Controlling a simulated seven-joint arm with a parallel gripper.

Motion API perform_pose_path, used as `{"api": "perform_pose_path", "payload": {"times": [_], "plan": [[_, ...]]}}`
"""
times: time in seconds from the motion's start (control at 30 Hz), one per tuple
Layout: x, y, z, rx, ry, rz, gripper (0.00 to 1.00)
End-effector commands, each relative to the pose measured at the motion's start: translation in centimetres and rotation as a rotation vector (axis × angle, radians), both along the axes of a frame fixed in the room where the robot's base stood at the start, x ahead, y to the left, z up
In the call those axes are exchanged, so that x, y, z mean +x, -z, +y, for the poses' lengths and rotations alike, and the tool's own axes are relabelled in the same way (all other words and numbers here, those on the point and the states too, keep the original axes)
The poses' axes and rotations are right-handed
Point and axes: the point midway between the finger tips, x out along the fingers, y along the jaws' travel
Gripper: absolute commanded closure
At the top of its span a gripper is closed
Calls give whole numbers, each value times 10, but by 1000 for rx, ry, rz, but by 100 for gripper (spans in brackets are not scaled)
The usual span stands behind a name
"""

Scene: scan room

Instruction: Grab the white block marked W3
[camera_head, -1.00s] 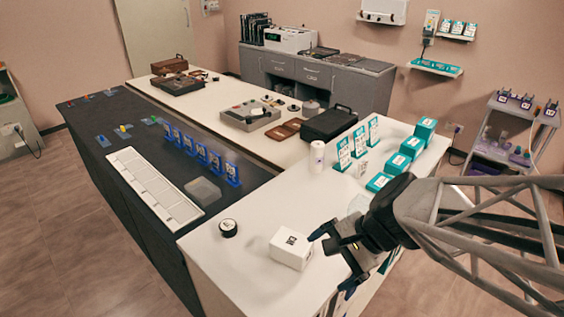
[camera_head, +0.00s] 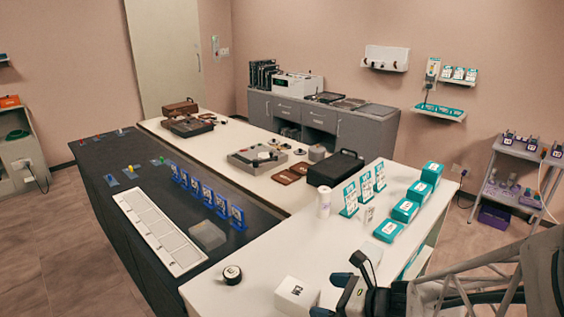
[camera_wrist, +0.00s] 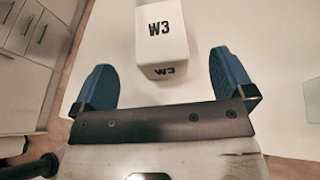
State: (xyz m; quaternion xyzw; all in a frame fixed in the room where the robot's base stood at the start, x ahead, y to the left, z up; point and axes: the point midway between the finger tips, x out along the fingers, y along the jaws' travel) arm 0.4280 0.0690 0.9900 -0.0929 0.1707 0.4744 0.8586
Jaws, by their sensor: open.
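The white block marked W3 (camera_head: 296,296) sits on the near end of the white counter, low in the head view. In the wrist view the block (camera_wrist: 160,45) shows at top centre, with W3 on its top and on its near side. My gripper (camera_wrist: 163,68) is open and empty, with one blue finger on each side of the block's near part in the picture. Gaps show between the block and both fingers. In the head view my gripper (camera_head: 331,294) is just right of the block, partly cut off by the lower edge.
A black round roll (camera_head: 232,275) lies left of the block. A white cylinder (camera_head: 324,203), teal cards (camera_head: 365,188) and teal boxes (camera_head: 405,210) stand farther back. The counter's left edge borders a dark bench with a white tray (camera_head: 158,232).

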Motion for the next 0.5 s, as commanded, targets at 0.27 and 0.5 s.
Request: {"api": "perform_pose_path", "payload": {"times": [0.27, 0.5], "plan": [[0, 0, 0, -2, -2, -1, 0], [4, 3, 6, -2, -4, -1, 0]]}}
